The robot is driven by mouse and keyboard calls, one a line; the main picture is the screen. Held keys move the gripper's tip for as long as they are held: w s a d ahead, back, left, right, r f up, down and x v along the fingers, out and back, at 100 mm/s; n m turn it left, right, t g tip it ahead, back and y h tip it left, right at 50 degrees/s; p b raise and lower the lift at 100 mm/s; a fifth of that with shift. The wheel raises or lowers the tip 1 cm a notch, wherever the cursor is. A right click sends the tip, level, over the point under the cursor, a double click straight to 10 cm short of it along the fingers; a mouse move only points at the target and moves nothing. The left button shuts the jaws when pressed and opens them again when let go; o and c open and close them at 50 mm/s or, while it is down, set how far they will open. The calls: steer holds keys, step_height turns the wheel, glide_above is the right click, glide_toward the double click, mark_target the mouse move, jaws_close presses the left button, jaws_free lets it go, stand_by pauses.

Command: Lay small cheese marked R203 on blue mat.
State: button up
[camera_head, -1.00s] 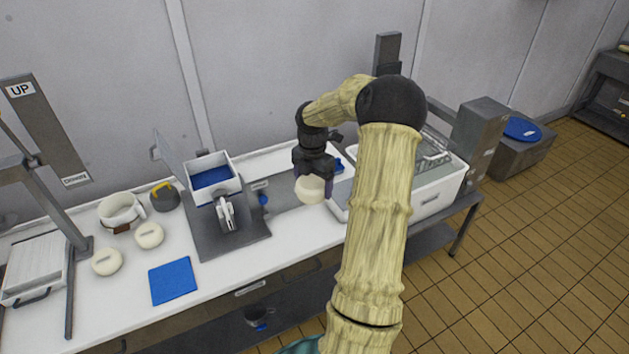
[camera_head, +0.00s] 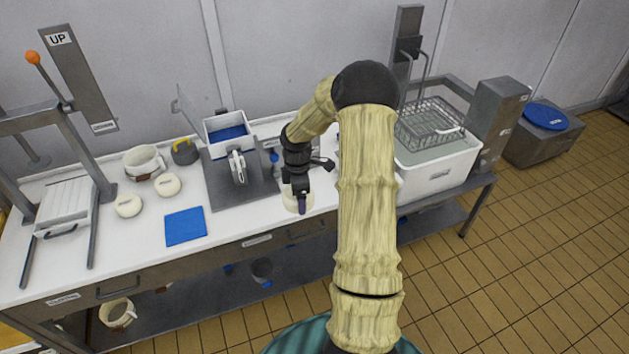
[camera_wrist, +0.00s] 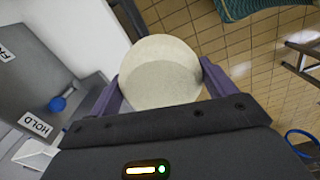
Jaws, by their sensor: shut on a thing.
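My gripper (camera_head: 301,201) is shut on a small round pale cheese (camera_head: 291,198), held near the table's front edge to the right of the blue mat. In the wrist view the cheese (camera_wrist: 160,72) sits between the two dark fingers; no marking shows on the side in view, so I cannot tell its label. The square blue mat (camera_head: 185,226) lies bare on the white table.
A grey machine with a blue-lined white box (camera_head: 228,131) stands between mat and gripper, toward the back. A white pot (camera_head: 144,162) and a yellow-handled dark weight (camera_head: 185,151) stand behind the mat. A lever press (camera_head: 66,204) is at left, a vat with wire basket (camera_head: 432,128) at right.

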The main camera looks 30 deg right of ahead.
steer(key=s+a+f+m+b, duration=0.2)
steer(key=s+a+f+m, duration=0.2)
steer(key=a+f+m, duration=0.9)
steer(key=a+f, duration=0.1)
steer(key=a, duration=0.4)
steer(key=shift+s+a+f, duration=0.15)
steer(key=shift+a+f, duration=0.05)
steer(key=shift+f, duration=0.2)
